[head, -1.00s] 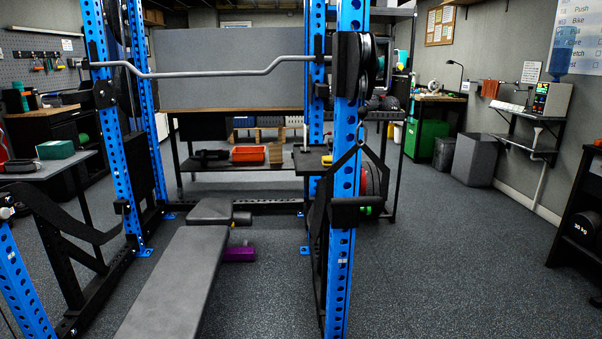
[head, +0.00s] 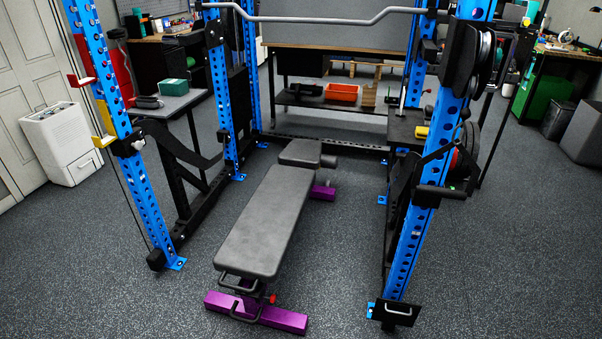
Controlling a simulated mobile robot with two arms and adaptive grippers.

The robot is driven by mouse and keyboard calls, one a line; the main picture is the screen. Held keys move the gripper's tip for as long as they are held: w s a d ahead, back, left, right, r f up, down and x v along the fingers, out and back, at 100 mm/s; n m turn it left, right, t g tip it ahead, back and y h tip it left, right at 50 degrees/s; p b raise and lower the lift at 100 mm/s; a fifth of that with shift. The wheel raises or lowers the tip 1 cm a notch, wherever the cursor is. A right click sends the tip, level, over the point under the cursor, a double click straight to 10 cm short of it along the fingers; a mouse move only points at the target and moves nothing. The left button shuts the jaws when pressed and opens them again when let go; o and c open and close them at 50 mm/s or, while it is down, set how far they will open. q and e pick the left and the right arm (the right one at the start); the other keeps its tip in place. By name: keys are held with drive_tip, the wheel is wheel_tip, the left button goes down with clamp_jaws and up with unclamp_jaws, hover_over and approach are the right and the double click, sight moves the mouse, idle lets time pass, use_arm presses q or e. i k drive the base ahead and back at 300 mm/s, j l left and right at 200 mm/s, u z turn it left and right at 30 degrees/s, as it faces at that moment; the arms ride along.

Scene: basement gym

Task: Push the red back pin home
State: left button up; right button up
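The bench (head: 262,215) lies lengthwise inside the blue rack, with a grey pad and purple feet (head: 282,318). A small red knob (head: 271,298) shows at the near end of the bench, under the pad and beside the black frame. It looks like the red pin, but it is too small to tell how far in it sits. Neither of my grippers is in view.
Blue uprights (head: 138,190) stand left of the bench and a blue post (head: 412,240) with plates stands right. A curved bar (head: 330,20) spans above. Floor is open in front and at right.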

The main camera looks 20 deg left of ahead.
sight(273, 297)
drive_tip(key=u, duration=1.05)
